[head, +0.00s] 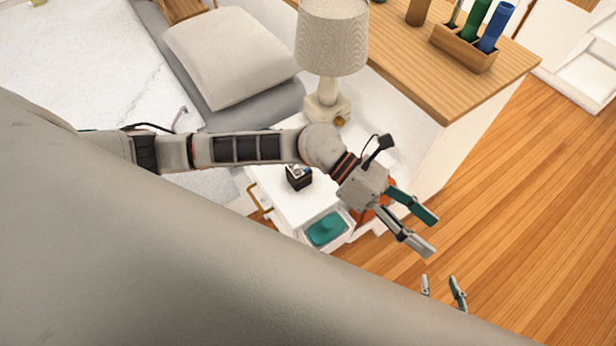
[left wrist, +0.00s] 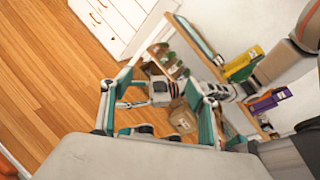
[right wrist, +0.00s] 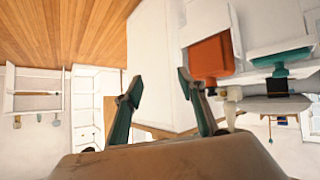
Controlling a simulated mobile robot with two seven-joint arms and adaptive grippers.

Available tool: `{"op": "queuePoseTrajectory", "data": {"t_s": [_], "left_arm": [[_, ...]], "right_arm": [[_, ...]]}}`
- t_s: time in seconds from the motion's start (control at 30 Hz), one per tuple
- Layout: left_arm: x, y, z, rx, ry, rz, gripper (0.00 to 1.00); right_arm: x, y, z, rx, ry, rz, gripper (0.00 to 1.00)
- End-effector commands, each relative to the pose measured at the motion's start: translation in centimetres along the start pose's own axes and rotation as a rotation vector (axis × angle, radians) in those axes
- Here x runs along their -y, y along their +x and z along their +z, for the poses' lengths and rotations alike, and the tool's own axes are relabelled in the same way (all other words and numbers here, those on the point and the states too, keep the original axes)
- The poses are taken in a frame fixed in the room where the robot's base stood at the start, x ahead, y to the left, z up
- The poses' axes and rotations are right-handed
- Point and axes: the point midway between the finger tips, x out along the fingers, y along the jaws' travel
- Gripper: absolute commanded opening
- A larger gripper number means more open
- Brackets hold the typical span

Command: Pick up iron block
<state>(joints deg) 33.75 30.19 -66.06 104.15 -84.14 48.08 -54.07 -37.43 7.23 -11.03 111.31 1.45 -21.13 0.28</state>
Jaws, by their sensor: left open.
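A small dark block (head: 299,180) with something lighter on its top sits on the white nightstand (head: 283,208) in the head view. I cannot tell for certain that it is the iron block. My left forearm passes just above it in the picture. My left gripper (head: 428,233) is open and empty, to the right of the nightstand, over the floor. Its spread fingers also show in the left wrist view (left wrist: 160,82). My right gripper (head: 441,283) is lower, near the bottom edge, with fingers apart. In the right wrist view (right wrist: 158,85) it is open and empty.
A lamp (head: 331,45) stands at the nightstand's back. A teal-lined open drawer (head: 327,229) juts from its front, beside an orange piece (right wrist: 210,57) partly hidden behind my left gripper. A bed pillow (head: 230,55) lies left. A wooden-topped counter (head: 455,75) stands right; floor (head: 540,230) is clear.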

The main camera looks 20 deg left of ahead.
Motion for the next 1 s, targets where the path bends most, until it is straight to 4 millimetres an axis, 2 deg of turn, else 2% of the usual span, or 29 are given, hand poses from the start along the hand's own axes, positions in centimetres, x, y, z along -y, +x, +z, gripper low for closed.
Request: {"op": "queuePoseTrajectory", "data": {"t_s": [0.03, 0.07, 0.17, 0.2, 0.27, 0.3, 0.4, 0.5, 0.6, 0.73, 1.0], "left_arm": [[-1.4, -1.1, -2.5, -0.127, 0.111, 0.015, 0.60], [-2.2, -1.9, -4.1, -0.206, 0.176, 0.020, 0.60], [-5.4, -6.0, -8.9, -0.471, 0.366, 0.040, 0.60], [-6.9, -8.1, -10.5, -0.577, 0.431, 0.048, 0.60], [-9.1, -11.7, -12.5, -0.732, 0.517, 0.062, 0.60], [-10.5, -14.3, -13.5, -0.829, 0.562, 0.070, 0.60], [-13.5, -20.5, -15.1, -1.042, 0.646, 0.091, 0.60], [-15.3, -25.6, -15.7, -1.199, 0.688, 0.106, 0.60], [-16.3, -28.9, -15.8, -1.296, 0.707, 0.113, 0.60], [-17.0, -30.5, -16.2, -1.347, 0.714, 0.117, 0.60], [-18.1, -29.8, -18.2, -1.348, 0.715, 0.117, 0.60]], "right_arm": [[0.0, 0.4, 0.4, -0.002, -0.005, -0.001, 0.40], [0.0, 0.5, 0.5, -0.003, -0.007, -0.002, 0.40], [0.1, 0.9, 1.0, -0.004, -0.010, -0.005, 0.40], [0.2, 1.0, 1.2, -0.004, -0.009, -0.007, 0.40], [0.5, 1.2, 1.6, -0.003, -0.008, -0.011, 0.40], [0.7, 1.3, 1.8, -0.003, -0.008, -0.014, 0.40], [1.3, 1.5, 2.1, -0.003, -0.006, -0.022, 0.40], [1.6, 1.6, 2.3, -0.004, -0.004, -0.026, 0.40], [1.6, 1.6, 2.2, -0.007, -0.004, -0.025, 0.40], [1.5, 1.6, 2.0, -0.011, -0.003, -0.024, 0.40], [1.4, 1.7, 2.4, -0.007, -0.003, -0.023, 0.40]]}}
